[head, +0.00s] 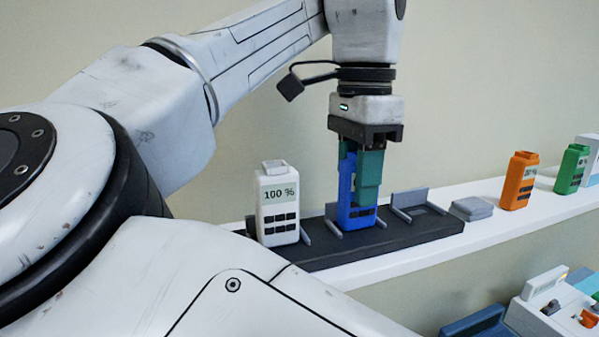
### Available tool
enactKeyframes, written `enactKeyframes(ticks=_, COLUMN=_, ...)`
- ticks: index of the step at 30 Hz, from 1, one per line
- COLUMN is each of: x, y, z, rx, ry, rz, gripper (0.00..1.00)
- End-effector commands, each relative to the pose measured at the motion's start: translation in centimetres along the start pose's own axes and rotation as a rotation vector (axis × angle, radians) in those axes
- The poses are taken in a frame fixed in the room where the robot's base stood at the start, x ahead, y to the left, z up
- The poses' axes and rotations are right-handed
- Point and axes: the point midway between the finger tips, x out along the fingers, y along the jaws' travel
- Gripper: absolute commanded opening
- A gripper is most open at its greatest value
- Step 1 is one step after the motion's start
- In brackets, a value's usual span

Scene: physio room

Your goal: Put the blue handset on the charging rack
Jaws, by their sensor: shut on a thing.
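The blue handset (347,212) is upright between the fingers of my gripper (361,185), which points straight down. The green fingers hide part of its front. The handset's lower end is at the middle place of the dark charging rack (424,229), between low grey side plates. I cannot tell whether its base touches the rack. A white handset (277,208) with "100 %" on its display stands upright in the rack's left place. The rack's right place (408,198) is empty.
The rack lies on a white shelf (484,235) along the wall. A grey flat stack (471,209), an orange handset (519,181) and a green handset (571,170) stand to its right. Equipment (550,303) sits below at bottom right. My arm fills the left.

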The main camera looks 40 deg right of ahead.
Motion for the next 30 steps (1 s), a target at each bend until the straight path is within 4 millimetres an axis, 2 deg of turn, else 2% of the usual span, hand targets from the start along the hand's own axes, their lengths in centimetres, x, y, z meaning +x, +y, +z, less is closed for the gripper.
enactKeyframes(ticks=10, x=-0.04, y=-0.01, z=0.0, rx=0.0, ry=0.0, rz=0.0, gripper=0.0)
enactKeyframes(ticks=11, x=-0.04, y=-0.01, z=0.0, rx=0.0, ry=0.0, rz=0.0, gripper=0.37)
enactKeyframes(ticks=19, x=-0.03, y=-0.01, z=0.01, rx=0.0, ry=0.0, rz=0.0, gripper=0.63)
enactKeyframes(ticks=24, x=-0.03, y=-0.01, z=0.01, rx=0.0, ry=0.0, rz=0.0, gripper=0.64)
enactKeyframes(ticks=30, x=-0.01, y=-0.01, z=0.01, rx=0.0, ry=0.0, rz=0.0, gripper=0.82)
